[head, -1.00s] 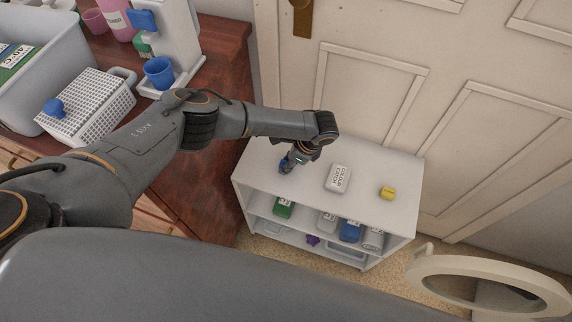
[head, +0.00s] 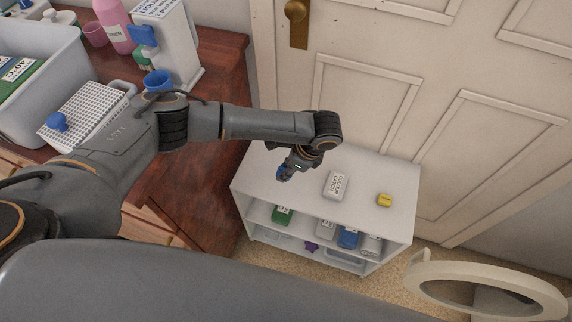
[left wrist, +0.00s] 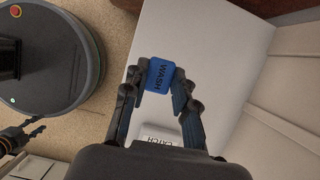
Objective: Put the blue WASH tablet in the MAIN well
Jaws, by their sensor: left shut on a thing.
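My left gripper is shut on the tablet. The tablet looks slightly above the shelf top, though the gap is hard to judge. The MAIN well cannot be made out in these views. My right gripper is not in view in the head view.
Lower shelves hold green and blue packs. A wooden dresser at left carries a grey bin, a white basket (head: 88,112) and a dispenser. A round door ring (head: 415,283) stands front right.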

